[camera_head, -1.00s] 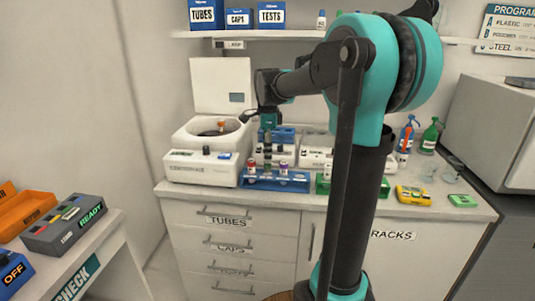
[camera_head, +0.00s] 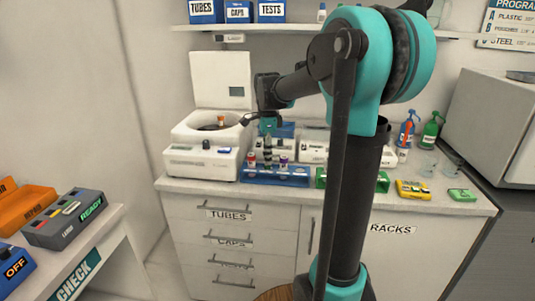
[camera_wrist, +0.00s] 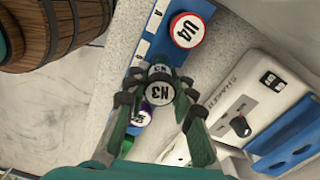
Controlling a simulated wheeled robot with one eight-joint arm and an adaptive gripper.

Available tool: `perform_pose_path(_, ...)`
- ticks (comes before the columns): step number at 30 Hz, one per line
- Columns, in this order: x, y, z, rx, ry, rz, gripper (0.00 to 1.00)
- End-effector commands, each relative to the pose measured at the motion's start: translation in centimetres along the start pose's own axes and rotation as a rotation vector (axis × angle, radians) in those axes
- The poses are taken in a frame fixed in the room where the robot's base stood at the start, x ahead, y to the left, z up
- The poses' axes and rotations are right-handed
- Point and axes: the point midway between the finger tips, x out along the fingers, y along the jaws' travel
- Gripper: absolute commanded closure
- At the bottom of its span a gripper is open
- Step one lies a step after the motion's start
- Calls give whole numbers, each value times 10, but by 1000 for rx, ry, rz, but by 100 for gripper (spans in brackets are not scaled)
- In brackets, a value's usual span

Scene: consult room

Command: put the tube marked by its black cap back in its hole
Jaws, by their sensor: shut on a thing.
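In the head view my gripper (camera_head: 268,127) is above the blue rack (camera_head: 262,177), with the held tube (camera_head: 268,150) hanging upright between two racked tubes. The red-capped tube (camera_head: 252,158) is on its left and the purple-capped tube (camera_head: 284,160) on its right. In the wrist view the red cap reads U4 (camera_wrist: 186,30), and the purple cap (camera_wrist: 141,118) is partly hidden by a finger. I cannot tell whether the held tube's lower end is in a hole.
An open centrifuge (camera_head: 203,162) stands left of the rack, with an orange-capped tube (camera_head: 221,120) inside. White devices (camera_head: 313,150) stand close behind the rack. A green rack (camera_head: 320,179) is to the right, partly behind my arm. The counter's front edge is close.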

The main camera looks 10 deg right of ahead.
Motion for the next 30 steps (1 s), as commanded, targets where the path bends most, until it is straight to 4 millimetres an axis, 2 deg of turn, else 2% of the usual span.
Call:
perform_pose_path(15, 15, 0, 0, 0, 0, 0, 96)
perform_pose_path(24, 16, 0, 0, 0, 0, 0, 96)
perform_pose_path(25, 16, 0, 0, 0, 0, 0, 75)
perform_pose_path(30, 16, 0, 0, 0, 0, 0, 54)
